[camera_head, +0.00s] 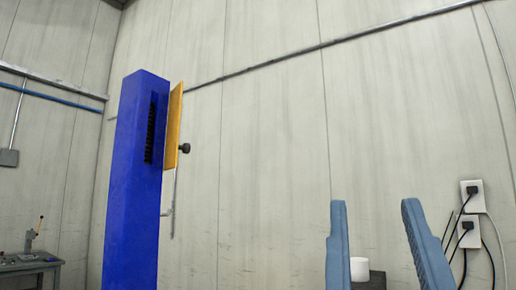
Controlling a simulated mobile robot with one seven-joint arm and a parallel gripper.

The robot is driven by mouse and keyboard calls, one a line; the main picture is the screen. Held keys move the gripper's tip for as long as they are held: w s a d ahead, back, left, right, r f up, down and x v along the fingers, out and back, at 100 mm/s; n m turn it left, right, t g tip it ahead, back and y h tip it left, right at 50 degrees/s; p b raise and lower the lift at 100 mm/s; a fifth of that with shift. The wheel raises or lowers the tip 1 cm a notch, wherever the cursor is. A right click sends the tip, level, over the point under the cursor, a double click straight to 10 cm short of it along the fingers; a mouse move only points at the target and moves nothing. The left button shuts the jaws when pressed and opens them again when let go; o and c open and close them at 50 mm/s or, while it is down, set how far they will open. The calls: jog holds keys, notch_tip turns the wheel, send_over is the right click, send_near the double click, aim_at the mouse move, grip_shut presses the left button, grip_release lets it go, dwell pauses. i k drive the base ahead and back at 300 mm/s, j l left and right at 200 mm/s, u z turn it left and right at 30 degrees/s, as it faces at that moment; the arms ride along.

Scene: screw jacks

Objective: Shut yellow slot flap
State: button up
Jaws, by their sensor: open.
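A tall blue post (133,190) stands left of centre. A dark upright slot (150,132) shows in its right-hand face. A yellow flap (174,125) with a dark knob (184,149) stands out from the post beside the slot, seen nearly edge-on. The slot is uncovered and the flap is open. My gripper (370,215) is at the lower right, its two blue-grey fingers pointing up and spread apart. Nothing shows held between them. The gripper is well to the right of the flap and apart from it.
A white cylinder (359,270) and a dark block (376,281) show low behind my fingers. Wall outlets with black cables (471,215) are at the right. A workbench (30,264) is at the lower left. The space between flap and gripper looks clear.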

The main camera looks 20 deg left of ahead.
aim_at(172, 147)
jog(key=i+u, duration=0.1)
jog(key=u, duration=0.35)
jog(key=l+u, duration=0.15)
jog(key=u, duration=0.25)
jog(key=i+l+u, duration=0.15)
jog(key=u, duration=0.3)
jog(key=l+u, duration=0.15)
jog(key=u, duration=0.25)
jog(key=i+l+u, duration=0.1)
jog(key=l+u, duration=0.3)
jog(key=l, duration=0.65)
jog(key=k+l+u, duration=0.1)
jog(key=l+u, duration=0.3)
jog(key=l, duration=1.05)
